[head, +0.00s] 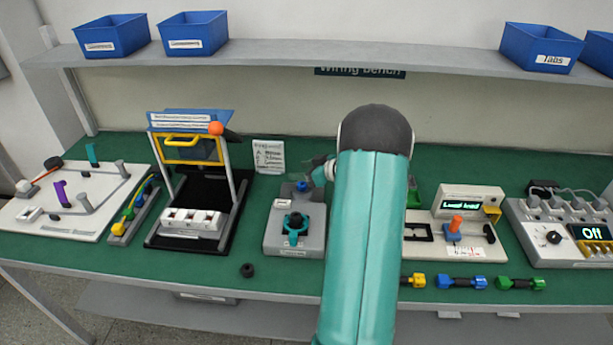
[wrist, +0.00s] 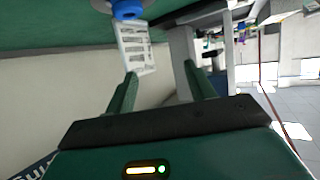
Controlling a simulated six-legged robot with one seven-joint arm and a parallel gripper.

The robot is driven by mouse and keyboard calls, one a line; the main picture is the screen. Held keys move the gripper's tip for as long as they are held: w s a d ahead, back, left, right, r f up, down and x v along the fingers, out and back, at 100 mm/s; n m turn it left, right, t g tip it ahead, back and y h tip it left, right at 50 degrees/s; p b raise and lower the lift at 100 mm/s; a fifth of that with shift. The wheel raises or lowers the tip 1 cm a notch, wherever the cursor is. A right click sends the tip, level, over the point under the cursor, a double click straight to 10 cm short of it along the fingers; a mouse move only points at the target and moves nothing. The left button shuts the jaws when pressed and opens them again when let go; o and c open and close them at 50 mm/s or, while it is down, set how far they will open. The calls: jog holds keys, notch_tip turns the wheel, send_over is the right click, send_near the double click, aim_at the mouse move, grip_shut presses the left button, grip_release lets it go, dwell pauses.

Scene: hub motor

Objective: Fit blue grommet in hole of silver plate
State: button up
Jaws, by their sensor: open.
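A small blue piece, apparently the blue grommet (head: 303,186), shows at the back of a grey fixture (head: 273,238). It also shows at the top edge of the wrist view (wrist: 127,9), cut off, against a silver-grey part (wrist: 102,5) that may be the silver plate. I cannot tell whether the grommet sits in a hole. My gripper (wrist: 160,69) is open, with nothing between its two green fingers. In the head view my gripper (head: 322,172) is just right of the blue piece, partly hidden by my teal arm.
A teal ring with a black knob (head: 296,222) sits on the fixture's front. A black ring (head: 247,270) lies on the green bench. A black stand (head: 195,235) is left; a white display unit (head: 470,205) is right. A printed card (head: 268,157) stands behind.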

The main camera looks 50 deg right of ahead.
jog(key=s+a+r, duration=0.7)
jog(key=s, duration=0.1)
jog(key=shift+s+a, duration=0.25)
jog(key=shift+s, duration=0.15)
dwell(0.5)
